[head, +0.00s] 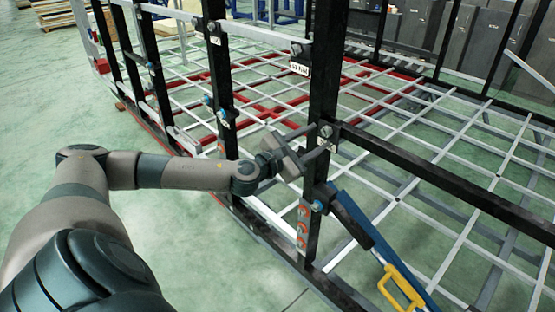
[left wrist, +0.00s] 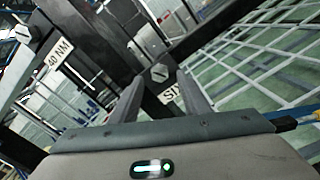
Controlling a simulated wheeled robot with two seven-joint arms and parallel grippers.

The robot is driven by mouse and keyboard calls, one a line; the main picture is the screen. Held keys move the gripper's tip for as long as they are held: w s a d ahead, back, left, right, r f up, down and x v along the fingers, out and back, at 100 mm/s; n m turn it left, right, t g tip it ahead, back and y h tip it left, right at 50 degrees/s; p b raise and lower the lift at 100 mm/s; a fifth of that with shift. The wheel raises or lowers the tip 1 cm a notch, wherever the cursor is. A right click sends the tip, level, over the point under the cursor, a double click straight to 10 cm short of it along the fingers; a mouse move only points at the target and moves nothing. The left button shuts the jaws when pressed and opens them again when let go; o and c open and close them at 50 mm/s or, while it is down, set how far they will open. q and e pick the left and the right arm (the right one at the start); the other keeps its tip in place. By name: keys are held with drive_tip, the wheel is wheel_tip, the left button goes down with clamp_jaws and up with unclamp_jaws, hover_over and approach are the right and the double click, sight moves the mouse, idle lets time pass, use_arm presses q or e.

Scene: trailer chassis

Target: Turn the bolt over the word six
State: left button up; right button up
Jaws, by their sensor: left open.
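The bolt (left wrist: 159,73) sits on a dark frame post, just above a white label reading SIX (left wrist: 171,97) in the left wrist view. In the head view the bolt (head: 326,131) is on the near black post (head: 322,75). My left gripper (head: 317,142) is open in front of the post. In the left wrist view its two fingers (left wrist: 159,80) stand on either side of the bolt's line of sight, with the bolt head between the tips. I cannot tell whether the fingers touch it. The right finger covers part of the label. My right gripper is not in view.
Another bolt (left wrist: 47,29) with a 40 NM label (left wrist: 61,55) is up and left. A black rail (head: 440,180) runs right from the post. Open green floor (head: 50,100) lies left.

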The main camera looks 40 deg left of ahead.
use_arm(q)
drive_tip(key=s+a+b, duration=0.1)
drive_tip(key=s+b, duration=0.7)
drive_tip(key=s, duration=0.8)
drive_tip(key=shift+a, duration=0.1)
idle(0.4)
